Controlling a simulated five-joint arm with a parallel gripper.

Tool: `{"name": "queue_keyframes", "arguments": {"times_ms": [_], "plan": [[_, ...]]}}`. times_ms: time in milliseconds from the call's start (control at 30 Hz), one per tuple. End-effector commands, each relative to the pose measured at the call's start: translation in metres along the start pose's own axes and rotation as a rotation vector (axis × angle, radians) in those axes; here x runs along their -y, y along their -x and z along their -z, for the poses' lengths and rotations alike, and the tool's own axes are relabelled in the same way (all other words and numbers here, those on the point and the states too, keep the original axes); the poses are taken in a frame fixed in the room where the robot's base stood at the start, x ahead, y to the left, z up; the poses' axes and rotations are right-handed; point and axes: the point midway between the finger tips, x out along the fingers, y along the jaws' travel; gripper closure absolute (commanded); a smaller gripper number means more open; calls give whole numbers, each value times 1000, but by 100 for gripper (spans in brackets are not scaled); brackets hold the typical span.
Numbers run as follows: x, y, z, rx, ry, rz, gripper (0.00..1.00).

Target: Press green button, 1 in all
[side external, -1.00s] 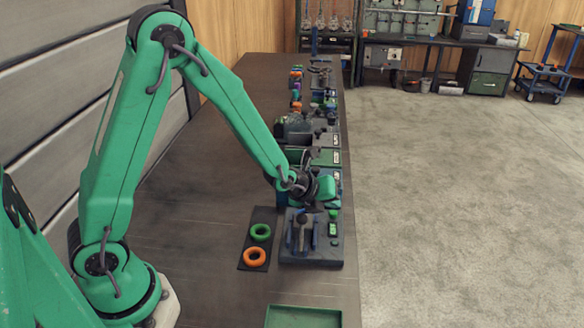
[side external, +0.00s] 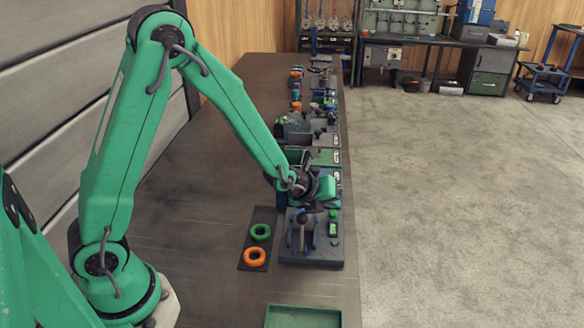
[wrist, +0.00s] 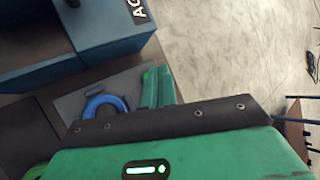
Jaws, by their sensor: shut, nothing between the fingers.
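A blue-grey fixture (side external: 305,255) stands on the bench in the side view, with a clamp-like part on its left. Along its right side are a small green cap (side external: 333,214), which looks like the green button, and a green-lit panel (side external: 333,229). My gripper (side external: 318,205) is shut and empty, low over the far end of this fixture, close to the cap. I cannot tell whether it touches the cap. In the wrist view, my gripper's green body and dark edge (wrist: 165,122) fill the bottom and hide what lies under the fingertips.
A dark mat with a green ring (side external: 260,232) and an orange ring (side external: 254,257) lies left of the fixture. A green tray (side external: 302,318) is at the near edge. More fixtures (side external: 325,157) line the bench behind. Blue blocks (wrist: 115,30) show in the wrist view.

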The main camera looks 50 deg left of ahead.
Motion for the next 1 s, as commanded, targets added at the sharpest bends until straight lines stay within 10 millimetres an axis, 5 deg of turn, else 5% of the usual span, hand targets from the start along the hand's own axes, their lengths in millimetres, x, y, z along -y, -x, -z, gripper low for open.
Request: {"name": "queue_keyframes", "arguments": {"times_ms": [1000], "plan": [[-6, -6, 4, 0, 0, -2, 100]]}}
